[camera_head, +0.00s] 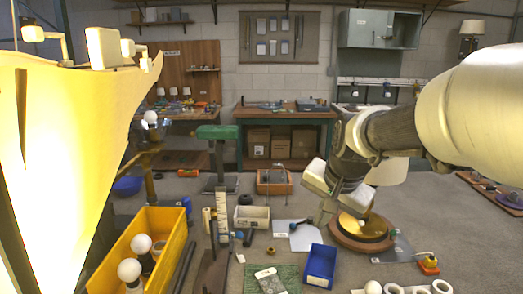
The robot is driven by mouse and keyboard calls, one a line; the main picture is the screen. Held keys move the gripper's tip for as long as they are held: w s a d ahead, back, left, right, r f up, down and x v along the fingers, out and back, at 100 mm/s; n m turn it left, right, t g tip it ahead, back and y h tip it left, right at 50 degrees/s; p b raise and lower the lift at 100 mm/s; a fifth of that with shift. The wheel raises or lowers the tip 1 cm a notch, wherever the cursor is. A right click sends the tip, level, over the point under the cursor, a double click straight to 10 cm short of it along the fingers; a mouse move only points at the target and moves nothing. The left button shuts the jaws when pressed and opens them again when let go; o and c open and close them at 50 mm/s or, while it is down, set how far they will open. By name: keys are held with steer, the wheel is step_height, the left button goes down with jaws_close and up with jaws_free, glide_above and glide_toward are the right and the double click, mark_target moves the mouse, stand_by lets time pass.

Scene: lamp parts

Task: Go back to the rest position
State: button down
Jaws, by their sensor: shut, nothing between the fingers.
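My arm reaches in from the right, and my gripper (325,213) points down beside a round wooden lamp base (345,240) with a brass top (372,228). A small pale bulb-like piece (361,225) shows on the brass top. A white lampshade (388,173) is partly hidden behind my arm. Whether the fingers touch the base cannot be told.
A large lit shade (70,140) fills the left, very near. A yellow bin (175,245) holds white bulbs (130,270). A workbench (285,115) stands behind.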

steer(key=s+n, duration=0.7)
steer(key=s, duration=1.3)
step_height(320, 180, up, 13)
steer(key=p, duration=1.3)
steer(key=shift+s+d+h, duration=0.3)
steer(key=shift+s+h, duration=0.1)
